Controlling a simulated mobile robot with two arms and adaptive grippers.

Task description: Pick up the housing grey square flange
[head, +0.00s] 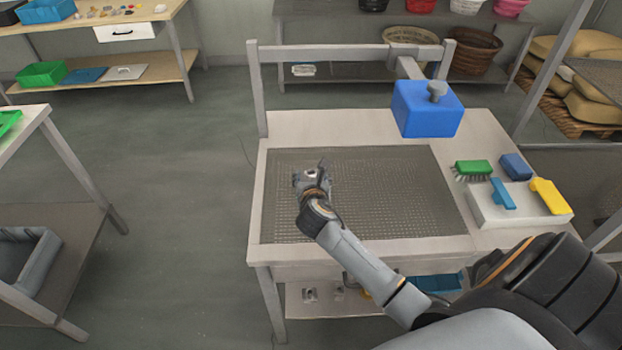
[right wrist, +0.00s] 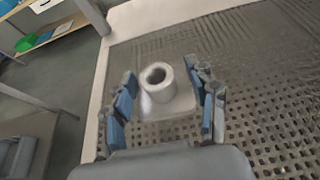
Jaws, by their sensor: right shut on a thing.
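The housing with the grey square flange (right wrist: 159,97) is a pale grey hollow cylinder on a square base, seen in the right wrist view between the blue-padded fingers. My right gripper (right wrist: 163,88) is shut on it. In the head view, my right gripper (head: 311,174) is over the left part of the perforated tank mesh, with a small grey part of the housing showing at its fingers. I cannot tell whether the flange still touches the mesh. My left gripper is not in view.
The mesh tank (head: 400,190) is otherwise empty. A blue box (head: 425,112) hangs from a frame arm above its far right. A green brush (head: 473,168), a blue block (head: 515,166) and a yellow tool (head: 548,196) are at the right. Floor is free to the left.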

